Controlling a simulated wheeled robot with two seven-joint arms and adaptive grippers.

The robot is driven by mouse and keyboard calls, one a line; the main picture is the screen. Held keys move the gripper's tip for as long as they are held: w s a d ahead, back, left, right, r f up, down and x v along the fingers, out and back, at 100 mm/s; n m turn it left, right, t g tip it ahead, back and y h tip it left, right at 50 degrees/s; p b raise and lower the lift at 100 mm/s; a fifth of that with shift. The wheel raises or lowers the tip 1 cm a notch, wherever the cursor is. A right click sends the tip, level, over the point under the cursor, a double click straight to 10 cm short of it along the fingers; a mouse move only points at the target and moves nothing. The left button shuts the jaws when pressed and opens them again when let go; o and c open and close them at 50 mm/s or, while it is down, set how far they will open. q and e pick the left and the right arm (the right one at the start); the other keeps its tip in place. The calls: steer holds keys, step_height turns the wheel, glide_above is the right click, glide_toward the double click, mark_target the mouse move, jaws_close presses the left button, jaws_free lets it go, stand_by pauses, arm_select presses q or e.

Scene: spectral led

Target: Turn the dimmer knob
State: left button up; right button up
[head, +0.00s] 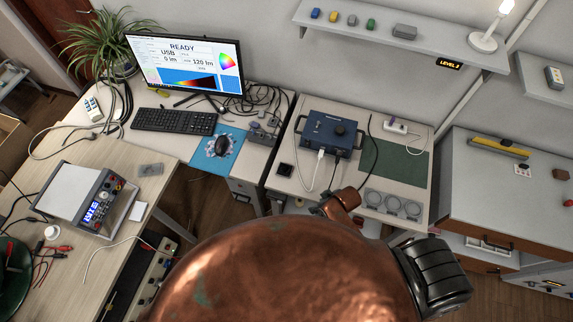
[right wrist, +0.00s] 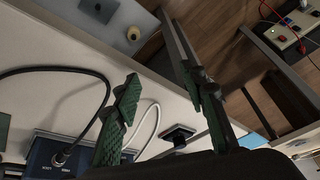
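The dimmer knob (head: 340,129) is a small dark round knob on top of a blue box (head: 318,139), which stands on the white desk in the head view. Part of the blue box (right wrist: 45,158) also shows at the lower left of the right wrist view, with a cable plugged in; the knob is not visible there. My right gripper (right wrist: 160,75) has its two green-padded fingers apart with nothing between them. It points over the desk near its front edge, apart from the knob. In the head view its fingers are mostly hidden by my copper arm. My left gripper is not in view.
A white cable and a dark cable lie near the blue box. A green mat (head: 405,168) lies at the right. A shelf (head: 420,45) hangs behind.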

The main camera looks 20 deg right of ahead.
mark_target(285, 167)
steer(key=w+a+r+n, duration=0.1)
steer(key=w+a+n, duration=0.1)
steer(key=w, duration=0.1)
steer(key=w+a+n+y, duration=0.1)
steer(key=w+a, duration=0.2)
steer(key=w, duration=0.1)
steer(key=w+a+r+n+y+p, duration=0.1)
steer(key=w+a+n, duration=0.1)
steer(key=w, duration=0.2)
steer(key=shift+a+r+n+g, duration=0.25)
steer(key=shift+r+n+g, duration=0.05)
steer(key=shift+r+g, duration=0.1)
steer(key=w, duration=0.1)
steer(key=w+r+n, duration=0.1)
steer(key=w, duration=0.1)
steer(key=w+r+n, duration=0.1)
steer(key=w, duration=0.1)
steer(key=shift+w+d+g+p, duration=0.1)
steer(key=shift+d+g+p, duration=0.1)
steer(key=shift+g+p, duration=0.15)
steer(key=w+d+r+n, duration=0.1)
steer(key=w+d+r, duration=0.1)
steer(key=w+r, duration=0.15)
steer(key=x, duration=0.8)
steer(key=shift+w+f, duration=0.25)
steer(key=shift+w, duration=0.05)
steer(key=shift+c, duration=0.2)
jaws_close()
